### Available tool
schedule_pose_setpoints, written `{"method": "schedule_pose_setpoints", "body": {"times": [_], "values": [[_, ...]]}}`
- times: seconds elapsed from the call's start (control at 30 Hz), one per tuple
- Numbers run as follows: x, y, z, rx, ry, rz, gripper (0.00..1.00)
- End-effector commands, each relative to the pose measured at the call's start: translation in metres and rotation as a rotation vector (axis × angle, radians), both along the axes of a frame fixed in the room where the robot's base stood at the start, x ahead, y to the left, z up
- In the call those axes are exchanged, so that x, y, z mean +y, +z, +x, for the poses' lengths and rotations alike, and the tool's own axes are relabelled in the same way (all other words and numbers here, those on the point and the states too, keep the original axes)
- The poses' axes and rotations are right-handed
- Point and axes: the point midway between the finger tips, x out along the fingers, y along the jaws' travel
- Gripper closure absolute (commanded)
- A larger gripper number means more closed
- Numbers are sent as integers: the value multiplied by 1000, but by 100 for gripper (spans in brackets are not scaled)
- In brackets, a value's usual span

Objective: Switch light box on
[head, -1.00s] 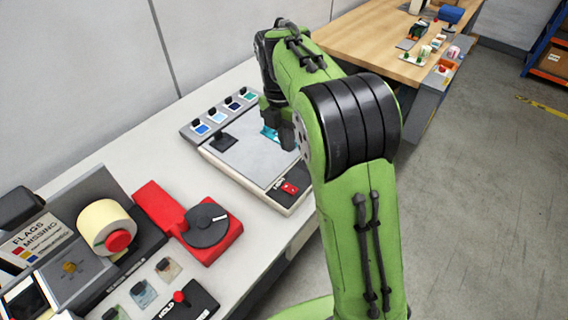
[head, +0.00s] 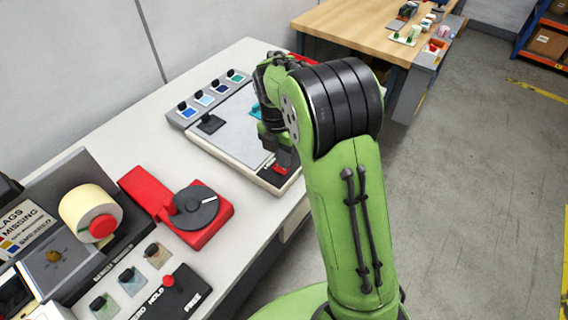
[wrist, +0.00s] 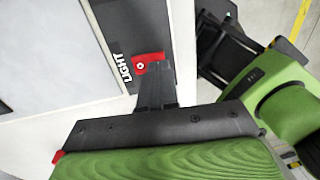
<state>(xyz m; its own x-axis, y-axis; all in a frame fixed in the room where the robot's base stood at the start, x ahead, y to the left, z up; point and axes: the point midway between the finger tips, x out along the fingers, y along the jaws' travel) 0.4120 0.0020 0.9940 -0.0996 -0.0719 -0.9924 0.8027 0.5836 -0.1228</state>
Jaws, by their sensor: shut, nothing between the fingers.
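The light box (head: 232,128) is a flat pale panel with a light frame on the bench. Its red rocker switch (wrist: 146,61) sits on a dark strip beside the word LIGHT in the wrist view. The switch also shows as a small red patch in the head view (head: 281,170). My gripper (wrist: 156,70) is shut and empty, with its fingertips at the lower edge of the switch in the wrist view. I cannot tell whether they touch it. In the head view my gripper (head: 285,158) is partly hidden by my arm. I cannot tell whether the panel is lit.
A strip of colour samples with black knobs (head: 210,98) lies along the box's back edge. A red unit with a black dial (head: 196,209) and the rewinder roll (head: 91,212) stand nearer. A wooden table (head: 350,32) is beyond.

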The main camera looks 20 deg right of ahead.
Motion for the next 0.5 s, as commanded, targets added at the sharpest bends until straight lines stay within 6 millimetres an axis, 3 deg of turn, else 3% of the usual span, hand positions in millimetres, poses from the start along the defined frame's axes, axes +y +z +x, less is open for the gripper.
{"method": "schedule_pose_setpoints", "body": {"times": [0.1,0.5], "values": [[-1,-12,-1,0,0,0,100],[-2,-15,-2,-11,-1,7,100]]}}
